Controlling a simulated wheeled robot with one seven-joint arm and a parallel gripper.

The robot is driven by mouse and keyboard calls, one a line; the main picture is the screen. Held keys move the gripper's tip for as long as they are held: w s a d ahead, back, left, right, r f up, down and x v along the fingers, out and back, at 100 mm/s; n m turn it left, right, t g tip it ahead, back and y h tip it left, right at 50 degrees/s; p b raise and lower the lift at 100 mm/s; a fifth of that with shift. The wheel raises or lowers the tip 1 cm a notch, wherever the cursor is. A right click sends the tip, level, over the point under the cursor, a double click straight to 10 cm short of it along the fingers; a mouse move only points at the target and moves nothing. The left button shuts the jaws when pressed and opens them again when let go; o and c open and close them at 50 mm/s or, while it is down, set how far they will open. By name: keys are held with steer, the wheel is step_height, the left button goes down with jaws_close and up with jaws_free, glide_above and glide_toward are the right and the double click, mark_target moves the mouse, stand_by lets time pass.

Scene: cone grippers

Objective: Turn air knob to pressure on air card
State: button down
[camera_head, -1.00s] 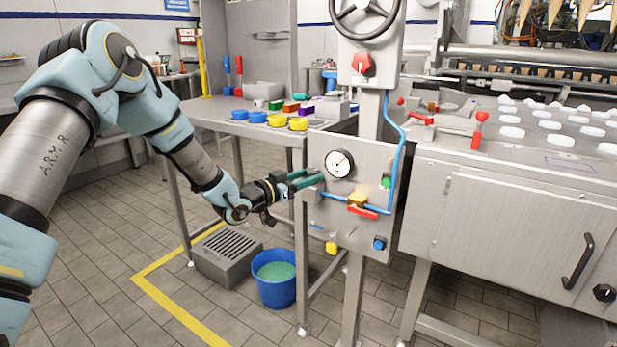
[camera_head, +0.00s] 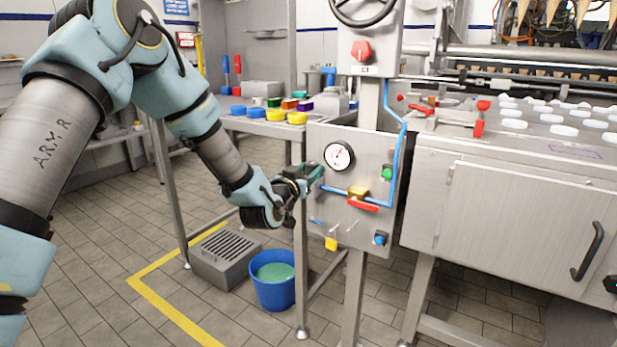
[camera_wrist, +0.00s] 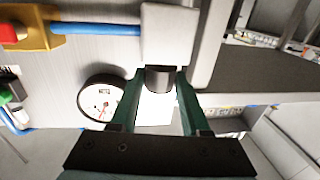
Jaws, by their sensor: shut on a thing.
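The air knob (camera_wrist: 160,78) is a short dark cylinder under a light grey block (camera_wrist: 170,32) in the wrist view. My gripper (camera_wrist: 161,85) has its green fingers on both sides of the knob and is shut on it. In the head view my gripper (camera_head: 314,174) is at the left edge of the grey panel (camera_head: 360,145), and the knob is hidden there. The round white gauge (camera_head: 339,156) is just right of the gripper, its needle pointing up and right. A white plate (camera_wrist: 154,110) shows between the fingers; I cannot read it or tell whether it is the air card.
A yellow valve (camera_head: 357,192) with a red handle is right of my gripper on the blue pipe. Green (camera_head: 387,173) and blue (camera_head: 380,239) buttons sit on the panel. A table (camera_head: 262,125) with coloured tubs stands behind. A blue bucket (camera_head: 273,290) stands below.

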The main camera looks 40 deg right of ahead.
steer(key=shift+s+n+t+y+b, duration=0.1)
steer(key=shift+n+t+y+b, duration=0.25)
steer(key=shift+n+t, duration=0.4)
steer(key=shift+t, duration=0.25)
steer(key=c, duration=0.7)
jaws_free()
steer(key=v, duration=1)
steer(key=shift+s+a+r+b, duration=0.1)
steer(key=shift+s+a+b, duration=0.2)
steer(key=shift+b, duration=0.1)
steer(key=shift+o, duration=0.2)
